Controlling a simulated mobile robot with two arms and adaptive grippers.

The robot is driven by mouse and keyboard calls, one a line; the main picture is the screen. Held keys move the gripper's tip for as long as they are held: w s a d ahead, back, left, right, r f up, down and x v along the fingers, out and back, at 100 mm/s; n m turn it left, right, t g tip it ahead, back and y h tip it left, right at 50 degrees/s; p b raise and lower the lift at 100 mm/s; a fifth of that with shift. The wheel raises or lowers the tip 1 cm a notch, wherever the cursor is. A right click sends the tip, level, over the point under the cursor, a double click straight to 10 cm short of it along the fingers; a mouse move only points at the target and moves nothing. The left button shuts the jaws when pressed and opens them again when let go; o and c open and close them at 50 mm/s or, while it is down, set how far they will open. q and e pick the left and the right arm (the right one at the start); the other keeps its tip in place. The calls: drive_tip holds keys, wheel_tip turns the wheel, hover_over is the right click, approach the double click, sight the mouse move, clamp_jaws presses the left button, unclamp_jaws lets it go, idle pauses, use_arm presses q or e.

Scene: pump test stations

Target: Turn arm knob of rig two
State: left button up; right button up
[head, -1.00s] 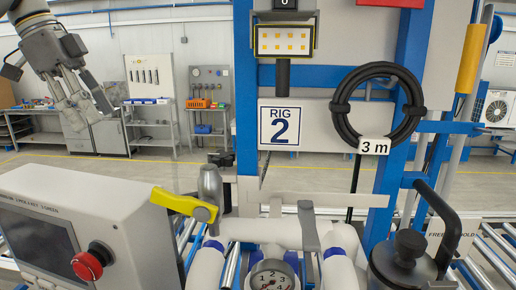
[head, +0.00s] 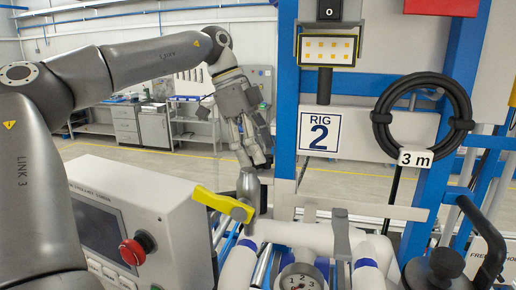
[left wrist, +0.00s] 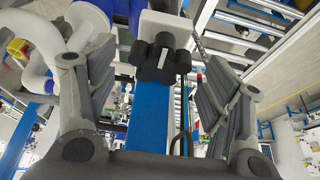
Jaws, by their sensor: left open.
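The sign of rig two (head: 320,132) hangs on the blue frame in the head view. My left gripper (head: 255,158) is open and points down, in front of the frame's left side as the picture shows it. In the left wrist view, a black lobed knob (left wrist: 163,62) with a pale bar on its face sits on a white housing (left wrist: 165,25) on a blue post. The knob lies between the two open fingers of my left gripper (left wrist: 158,95) in the picture; I see no contact. I cannot make out this knob in the head view. My right gripper is not in view.
A yellow-handled valve (head: 222,204) on white pipes stands just below the gripper. A grey console with a red button (head: 133,250) is at the lower left. A coiled black hose (head: 424,118) hangs at right.

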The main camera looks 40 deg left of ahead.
use_arm(q)
drive_tip(key=shift+d+f, duration=0.2)
drive_tip(key=shift+f, duration=0.2)
drive_tip(key=c, duration=1)
drive_tip(key=shift+w+m+g, duration=0.1)
drive_tip(key=shift+m+g, duration=0.2)
drive_tip(key=shift+m, duration=0.5)
drive_tip(key=shift+c, duration=0.2)
drive_tip(key=o, duration=1)
drive_tip(key=shift+a, duration=0.1)
drive_tip(key=shift+o, duration=0.2)
drive_tip(key=v, duration=1.2)
drive_tip(key=shift+a, duration=0.2)
